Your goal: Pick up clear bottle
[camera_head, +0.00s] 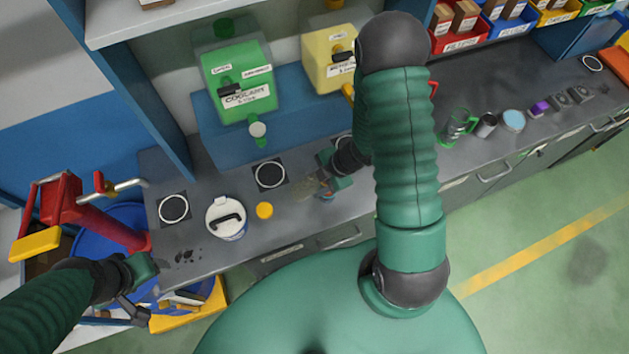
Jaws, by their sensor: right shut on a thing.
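My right gripper (331,171) is low over the workbench, in front of the yellow container, partly hidden by my own arm. It is shut on a small, mostly see-through thing, which seems to be the clear bottle (312,184). Its outline is faint against the grey top, and I cannot tell whether it touches the bench. A small blue and red bit shows just below the fingers. My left gripper (140,288) is at the lower left, over the blue drum's edge, with its fingers apart and nothing between them.
A green-handled jug (457,127) and cups stand right. A red pump (95,215) rises from a blue drum (90,245).

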